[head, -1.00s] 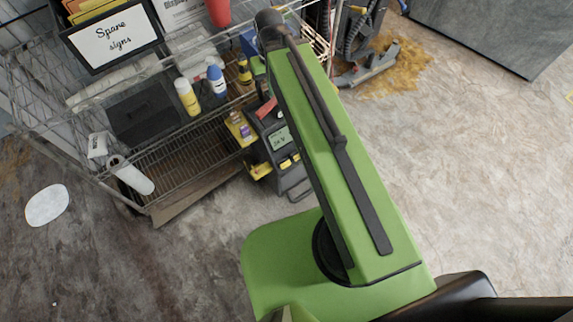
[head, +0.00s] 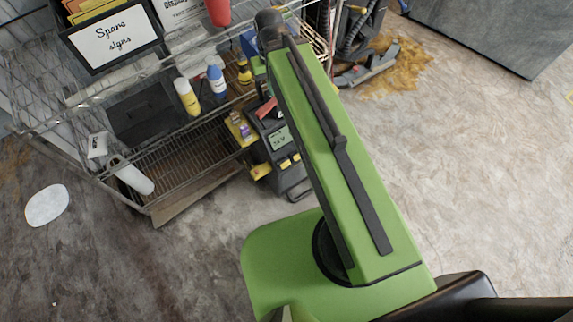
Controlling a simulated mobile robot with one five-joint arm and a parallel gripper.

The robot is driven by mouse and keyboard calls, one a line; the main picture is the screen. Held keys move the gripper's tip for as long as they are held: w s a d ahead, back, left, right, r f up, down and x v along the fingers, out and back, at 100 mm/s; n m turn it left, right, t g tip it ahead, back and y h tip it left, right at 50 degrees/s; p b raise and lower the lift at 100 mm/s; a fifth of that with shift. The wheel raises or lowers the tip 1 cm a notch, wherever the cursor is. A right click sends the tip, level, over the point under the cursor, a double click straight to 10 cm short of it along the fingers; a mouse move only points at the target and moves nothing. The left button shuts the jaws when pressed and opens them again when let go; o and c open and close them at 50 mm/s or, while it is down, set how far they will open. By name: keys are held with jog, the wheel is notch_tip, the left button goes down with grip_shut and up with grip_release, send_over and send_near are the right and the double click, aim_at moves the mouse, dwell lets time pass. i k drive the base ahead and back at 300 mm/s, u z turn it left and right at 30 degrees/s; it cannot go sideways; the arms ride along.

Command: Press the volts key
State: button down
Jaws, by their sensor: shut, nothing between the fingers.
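A dark grey device (head: 272,130) stands beside the wire shelf, left of my green arm. Its pale display (head: 280,139) shows small characters that look like a reading ending in V. Small yellow keys (head: 290,162) sit below the display; their labels are too small to read, so I cannot tell which is the volts key. My arm rises over the device's right side and hides part of it. My gripper's fingers do not show; the far end of the arm is hidden behind its green upper link.
A vacuum-like floor tool (head: 368,67) lies beyond my arm.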

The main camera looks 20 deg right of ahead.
aim_at(286, 163)
jog(key=k, duration=1.65)
jog(key=u, duration=0.65)
jog(key=i, duration=0.2)
jog(key=u, duration=1.65)
jog(key=i, duration=0.55)
jog(key=k, duration=0.55)
jog(key=z, duration=0.1)
